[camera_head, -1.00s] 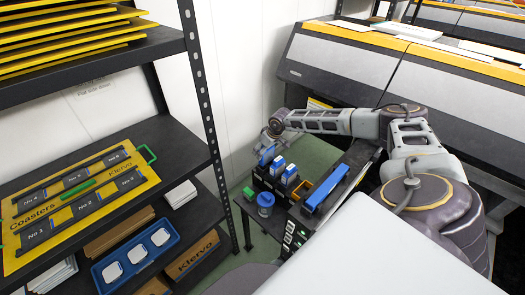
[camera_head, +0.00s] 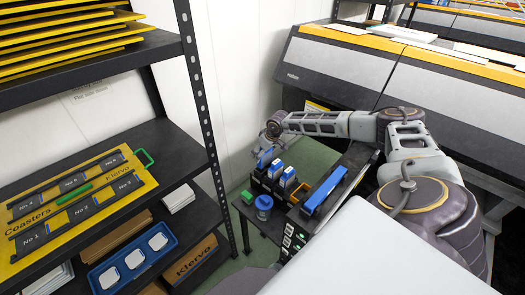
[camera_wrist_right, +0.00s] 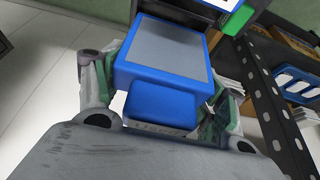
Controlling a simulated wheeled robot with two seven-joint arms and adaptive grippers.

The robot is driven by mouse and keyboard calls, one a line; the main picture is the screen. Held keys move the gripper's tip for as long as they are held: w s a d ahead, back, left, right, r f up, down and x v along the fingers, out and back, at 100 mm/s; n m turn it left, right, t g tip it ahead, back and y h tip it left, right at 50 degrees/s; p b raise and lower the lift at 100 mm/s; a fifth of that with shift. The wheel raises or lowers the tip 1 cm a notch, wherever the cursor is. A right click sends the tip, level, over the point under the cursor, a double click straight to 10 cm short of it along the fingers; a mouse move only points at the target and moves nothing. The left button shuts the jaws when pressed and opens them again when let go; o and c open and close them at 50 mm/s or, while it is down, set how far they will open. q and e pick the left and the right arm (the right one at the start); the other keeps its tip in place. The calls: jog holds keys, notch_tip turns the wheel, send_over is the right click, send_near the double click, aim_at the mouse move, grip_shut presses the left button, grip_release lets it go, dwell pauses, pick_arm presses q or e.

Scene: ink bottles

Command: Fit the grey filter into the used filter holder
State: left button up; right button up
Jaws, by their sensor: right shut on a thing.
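My right gripper (camera_head: 267,147) is over the far left end of a dark rack (camera_head: 262,189) in the head view. In the right wrist view my right gripper (camera_wrist_right: 160,82) is shut on a blue block with a grey face (camera_wrist_right: 167,48), its fingers on either side. It shows small in the head view as a blue piece (camera_head: 264,159). I cannot tell whether this is the grey filter. A white label with partly readable lettering (camera_wrist_right: 158,129) shows below it. I cannot single out the used filter holder. My left gripper is not in view.
Blue-and-white pieces (camera_head: 288,177) stand in the rack. A blue jar (camera_head: 264,203), a green box (camera_head: 247,196) and an orange-yellow box (camera_head: 303,190) are nearby. A blue bar (camera_head: 325,190) lies to the right. A shelf post (camera_head: 202,100) stands left; a large printer (camera_head: 340,68) is behind.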

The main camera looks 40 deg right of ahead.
jog(key=shift+f+b, duration=2.15)
jog(key=shift+f, duration=0.25)
dwell(1.9)
dwell(0.4)
jog(key=o, duration=1.1)
jog(key=shift+r, duration=0.1)
jog(key=shift+r+p, duration=2.25)
jog(key=shift+r, duration=1.7)
jog(key=shift+f, duration=0.1)
